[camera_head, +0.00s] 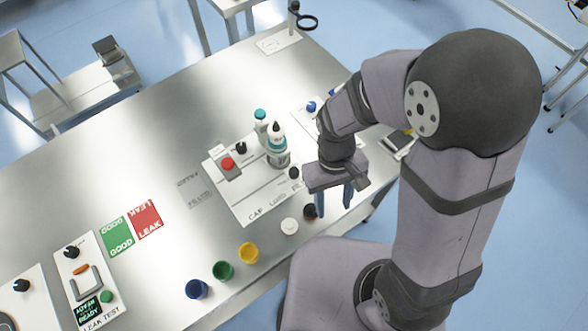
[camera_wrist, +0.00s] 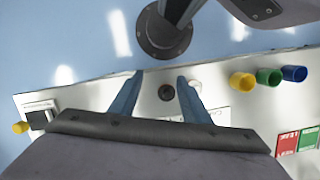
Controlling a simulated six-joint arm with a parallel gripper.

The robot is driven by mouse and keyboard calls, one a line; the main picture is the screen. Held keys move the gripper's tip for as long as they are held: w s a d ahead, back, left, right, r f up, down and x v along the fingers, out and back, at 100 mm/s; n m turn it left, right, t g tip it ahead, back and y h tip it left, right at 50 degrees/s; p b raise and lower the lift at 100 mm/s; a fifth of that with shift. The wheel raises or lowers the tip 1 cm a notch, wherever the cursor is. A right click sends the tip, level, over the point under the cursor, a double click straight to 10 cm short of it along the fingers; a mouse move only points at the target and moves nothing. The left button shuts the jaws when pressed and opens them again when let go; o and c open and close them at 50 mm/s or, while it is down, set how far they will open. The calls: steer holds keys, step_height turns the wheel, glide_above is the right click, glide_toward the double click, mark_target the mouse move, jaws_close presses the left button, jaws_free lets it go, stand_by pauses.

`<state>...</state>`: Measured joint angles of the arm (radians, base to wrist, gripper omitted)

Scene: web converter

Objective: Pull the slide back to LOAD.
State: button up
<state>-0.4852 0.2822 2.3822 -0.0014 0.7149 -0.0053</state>
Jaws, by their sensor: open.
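A white station plate (camera_head: 246,205) lies on the steel table, with CAP, LOAD and another partly hidden label along its front edge. A white bottle (camera_head: 277,152) with a teal label and dark tip stands upright at its back right. A black knob (camera_head: 294,172) sits just in front of the bottle. I cannot tell whether it belongs to the slide, and the slide's own outline is not clear. My gripper (camera_head: 334,204) is open and empty, pointing down to the right of the plate. The wrist view shows its spread fingers (camera_wrist: 160,78). My gripper hides the plate's right end.
A dark round piece (camera_head: 309,211) and a white disc (camera_head: 289,226) lie near the table's front edge; the dark piece shows between my fingers in the wrist view (camera_wrist: 165,92). Yellow (camera_head: 249,253), green and blue cups are front left.

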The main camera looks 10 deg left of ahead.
mark_target(294, 171)
steer(key=w+a+f, duration=0.1)
steer(key=w+a+f+n, duration=0.1)
steer(key=a, duration=0.1)
steer(key=w+a+f+n, duration=0.1)
steer(key=a, duration=0.1)
steer(key=shift+w+a, duration=0.2)
steer(key=shift+a, duration=0.05)
steer(key=w+a, duration=0.1)
steer(key=w, duration=0.1)
steer(key=w+a+r+n+t+y, duration=0.1)
steer(key=w+a, duration=0.1)
steer(key=w, duration=0.1)
steer(key=w+a+n+t, duration=0.1)
steer(key=w+a, duration=0.1)
steer(key=w, duration=0.1)
steer(key=shift+a+r, duration=0.2)
steer(key=shift+r, duration=0.2)
steer(key=shift+w+a+r+n, duration=0.1)
steer(key=shift+w+n, duration=0.1)
steer(key=shift+n, duration=1)
steer(key=shift+f+p, duration=0.95)
steer(key=shift+f, duration=2.75)
